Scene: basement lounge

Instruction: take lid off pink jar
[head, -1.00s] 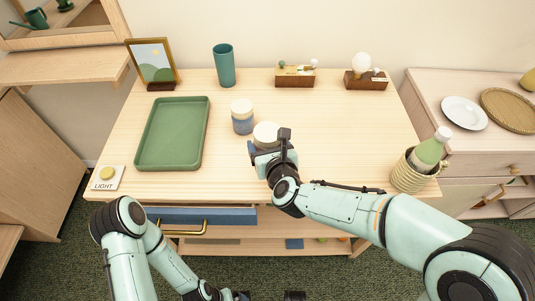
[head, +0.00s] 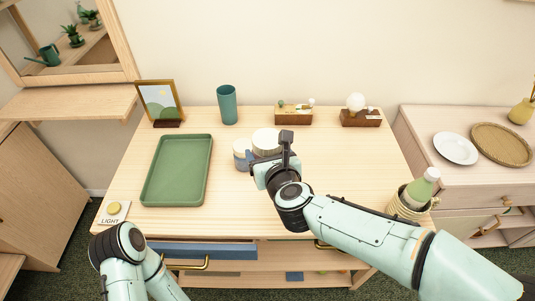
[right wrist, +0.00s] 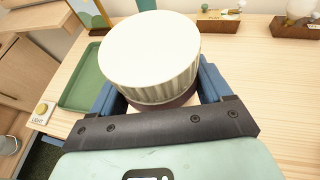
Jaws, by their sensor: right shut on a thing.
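My right gripper (head: 268,158) is shut on the pink jar, holding it raised above the table. The jar's cream lid (head: 266,140) shows above the fingers in the head view. In the right wrist view the ribbed cream lid (right wrist: 150,52) sits over a dark pink band of the jar (right wrist: 168,102), between the blue fingers (right wrist: 160,90). The lid looks seated on the jar. Most of the jar's body is hidden by the lid and gripper. My left gripper is out of view; only its arm shows at the lower left.
A green tray (head: 147,190) lies at left. A teal cup (head: 228,105), picture frame (head: 160,102) and wooden blocks line the back. A basket with a bottle (head: 410,200) stands at right. The table's middle right is clear.

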